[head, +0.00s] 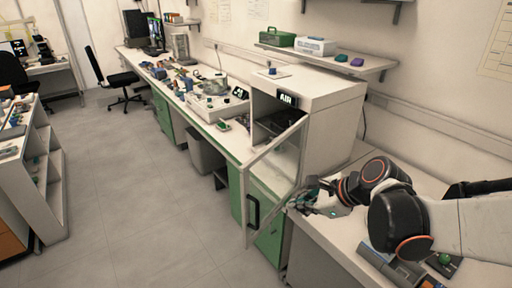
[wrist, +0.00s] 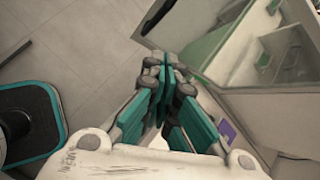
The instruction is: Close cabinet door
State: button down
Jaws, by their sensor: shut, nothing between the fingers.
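The cabinet (head: 330,100) is a white box labelled AIR on the bench. Its door (head: 247,200) is open, a clear pane in a pale frame, swung out past the bench's front edge. A black handle (head: 253,212) shows near the door's outer edge; a dark handle also shows at the top of the wrist view (wrist: 160,15). My gripper (head: 312,196) is shut and empty, right of the door, low near its hinge side. In the wrist view its teal fingers (wrist: 168,72) are together, close to the pale door frame; I cannot tell whether they touch.
A shelf (head: 340,58) with a green case and small boxes hangs above the cabinet. The bench left of it is crowded with equipment. A grey bin (head: 205,152) stands below. Tools (head: 395,268) lie on the bench under my arm. The floor (head: 130,190) at left is clear.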

jog(key=w+f+m+y, duration=0.1)
jog(key=w+f+m, duration=0.1)
jog(key=m, duration=0.1)
jog(key=b, duration=0.4)
send_near(252, 207)
notch_tip(252, 207, down, 3)
jog(key=d, duration=0.1)
jog(key=shift+m, duration=0.4)
jog(key=w+a, duration=0.2)
jog(key=a, duration=0.1)
jog(key=shift+w+a+f+b, duration=0.1)
jog(key=shift+w+f+b, duration=0.05)
jog(key=shift+f+b, duration=0.2)
jog(key=shift+a, duration=0.1)
